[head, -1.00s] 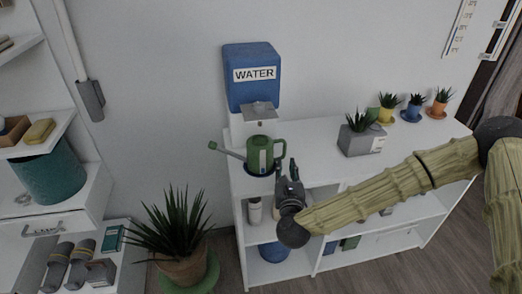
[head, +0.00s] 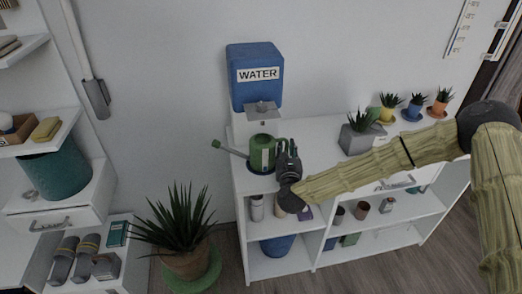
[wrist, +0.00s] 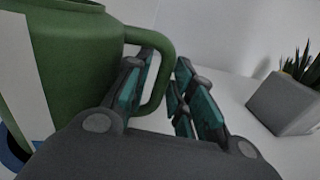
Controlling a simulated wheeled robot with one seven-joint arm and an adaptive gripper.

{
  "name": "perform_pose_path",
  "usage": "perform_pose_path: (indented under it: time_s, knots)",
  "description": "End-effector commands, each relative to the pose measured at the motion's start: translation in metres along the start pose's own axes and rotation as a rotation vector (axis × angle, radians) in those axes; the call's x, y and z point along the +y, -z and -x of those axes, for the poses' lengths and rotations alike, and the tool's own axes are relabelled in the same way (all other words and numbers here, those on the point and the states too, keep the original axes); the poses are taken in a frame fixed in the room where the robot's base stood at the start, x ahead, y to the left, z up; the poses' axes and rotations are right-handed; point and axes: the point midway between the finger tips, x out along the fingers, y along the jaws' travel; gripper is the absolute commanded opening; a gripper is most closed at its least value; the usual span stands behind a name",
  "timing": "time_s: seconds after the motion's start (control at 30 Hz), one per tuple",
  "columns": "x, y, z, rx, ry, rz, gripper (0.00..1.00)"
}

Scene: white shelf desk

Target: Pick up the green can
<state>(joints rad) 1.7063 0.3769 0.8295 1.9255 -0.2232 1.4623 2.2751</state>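The green can is a watering can (head: 262,152) with a long spout to the left and a pale front panel. It stands upright on a blue round base on the white shelf top, below the water dispenser. In the wrist view its green body (wrist: 75,60) fills the left side, with its looped handle (wrist: 167,65) towards the middle. My gripper (head: 288,149) is at the handle side of the can. In the wrist view my gripper's fingers (wrist: 168,90) are apart, with the outer bar of the handle between them. Whether a finger touches the handle cannot be told.
The blue water dispenser (head: 256,78) stands behind the can. A grey planter (head: 358,140) and several small potted plants stand to the right on the white shelf desk (head: 318,150). A large potted plant (head: 186,240) is on the floor at left.

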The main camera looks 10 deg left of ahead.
Motion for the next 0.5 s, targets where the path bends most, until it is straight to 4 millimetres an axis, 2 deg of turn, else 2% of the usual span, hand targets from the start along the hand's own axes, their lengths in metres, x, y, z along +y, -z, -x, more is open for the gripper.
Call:
perform_pose_path:
  time_s: [0.27,0.3,0.43,0.5]
  knots:
    - [-0.0002,0.0004,-0.0042,0.0,0.0,0.0,0.24]
    - [-0.0001,0.0003,-0.0041,0.0,0.0,0.0,0.22]
    - [-0.0001,0.0002,-0.0041,0.0,0.0,0.0,0.0]
    - [-0.0001,0.0002,-0.004,0.0,0.0,0.0,0.0]
